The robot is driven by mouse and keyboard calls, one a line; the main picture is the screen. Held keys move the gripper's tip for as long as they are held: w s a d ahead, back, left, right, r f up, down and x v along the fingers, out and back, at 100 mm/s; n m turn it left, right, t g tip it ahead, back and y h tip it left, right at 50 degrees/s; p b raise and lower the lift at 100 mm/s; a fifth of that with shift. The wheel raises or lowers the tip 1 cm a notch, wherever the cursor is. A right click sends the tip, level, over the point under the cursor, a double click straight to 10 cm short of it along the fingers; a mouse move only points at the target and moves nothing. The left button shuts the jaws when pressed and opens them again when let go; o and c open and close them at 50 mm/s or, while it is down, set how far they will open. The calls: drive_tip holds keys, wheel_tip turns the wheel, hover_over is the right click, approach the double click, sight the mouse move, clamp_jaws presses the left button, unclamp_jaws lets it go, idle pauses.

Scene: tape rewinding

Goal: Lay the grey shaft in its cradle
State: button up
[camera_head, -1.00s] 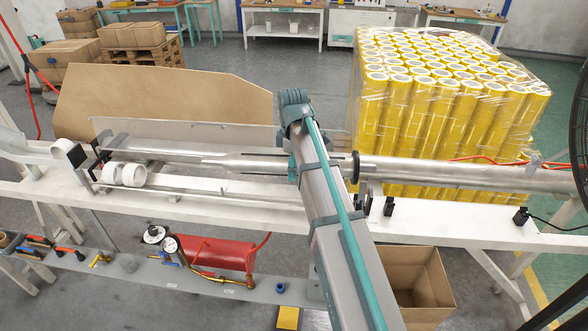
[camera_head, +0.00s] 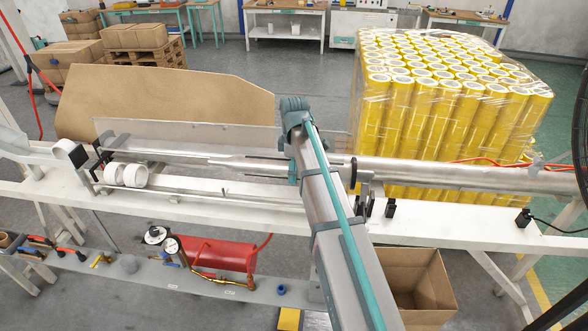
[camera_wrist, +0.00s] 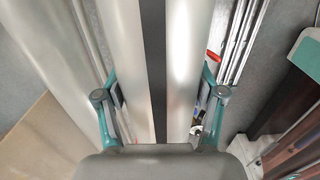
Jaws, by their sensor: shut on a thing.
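The grey shaft (camera_head: 258,168) runs sideways along the white frame in the head view, its narrower end pointing left. A black collar (camera_head: 354,172) sits on the line of the shaft, right of my arm. In the wrist view the shaft (camera_wrist: 186,55) is a shiny cylinder with a dark band along it. My gripper (camera_wrist: 160,104) is shut around it, one teal finger on each side. In the head view my arm hides the grip. Black brackets stand at the frame's left (camera_head: 100,160) and right of my arm (camera_head: 364,200). I cannot tell whether the shaft touches a cradle.
A thick metal tube (camera_head: 470,174) extends right from the collar. White rolls (camera_head: 126,175) sit at the left of the frame. A clear panel (camera_head: 190,135) and brown board (camera_head: 165,95) stand behind. Wrapped yellow rolls (camera_head: 440,110) are at the back right. An open carton (camera_head: 420,285) is below.

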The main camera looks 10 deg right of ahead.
wheel_tip(320, 180, down, 6)
drive_tip(key=b, duration=0.2)
drive_tip(key=shift+f+b, duration=0.25)
drive_tip(key=shift+b, duration=0.05)
idle(0.4)
drive_tip(key=shift+p, duration=0.55)
idle(1.9)
drive_tip(key=shift+f, duration=1.45)
idle(2.9)
